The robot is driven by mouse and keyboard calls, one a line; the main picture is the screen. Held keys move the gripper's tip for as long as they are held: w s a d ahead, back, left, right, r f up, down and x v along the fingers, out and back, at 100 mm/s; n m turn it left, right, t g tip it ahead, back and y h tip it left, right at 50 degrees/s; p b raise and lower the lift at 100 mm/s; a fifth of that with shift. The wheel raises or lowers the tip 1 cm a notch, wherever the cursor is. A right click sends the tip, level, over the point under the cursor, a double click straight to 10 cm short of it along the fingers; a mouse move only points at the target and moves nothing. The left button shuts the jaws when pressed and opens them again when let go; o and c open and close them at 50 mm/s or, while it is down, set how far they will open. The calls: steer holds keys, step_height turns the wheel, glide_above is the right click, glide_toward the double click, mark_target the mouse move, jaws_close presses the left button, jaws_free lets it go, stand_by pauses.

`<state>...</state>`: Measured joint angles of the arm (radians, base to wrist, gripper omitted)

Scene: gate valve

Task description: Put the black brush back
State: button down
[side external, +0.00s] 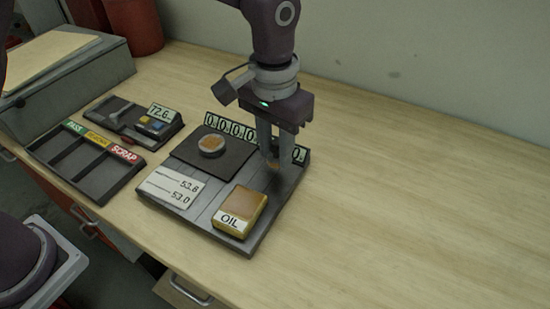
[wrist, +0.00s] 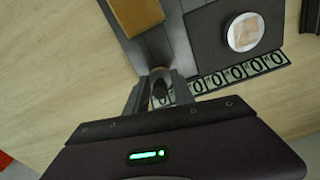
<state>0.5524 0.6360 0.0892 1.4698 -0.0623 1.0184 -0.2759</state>
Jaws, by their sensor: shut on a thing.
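My gripper (side external: 269,158) points down over the back right part of the grey board (side external: 262,232), next to the number strip. In the wrist view my gripper (wrist: 160,86) is shut on a small dark thing, which I take to be the black brush (wrist: 159,89). Only its dark end shows between the fingertips. In the side view the fingers mostly hide it, and I cannot tell whether it touches the board.
On the board are a yellow OIL block (side external: 240,211), a dark pad (side external: 190,153) with a round silver-rimmed disc (side external: 211,145), and a white card (side external: 172,187). A sorting tray (side external: 97,190) and a gauge box (side external: 133,122) stand to the left. The table on the right is clear.

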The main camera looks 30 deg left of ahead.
mark_target(275, 152)
steer(key=shift+f, duration=1.35)
steer(key=shift+f, duration=0.15)
steer(key=c, duration=1.1)
jaws_free()
step_height(275, 152, up, 12)
steer(key=shift+s+a+r, duration=0.1)
steer(key=shift+r, duration=0.1)
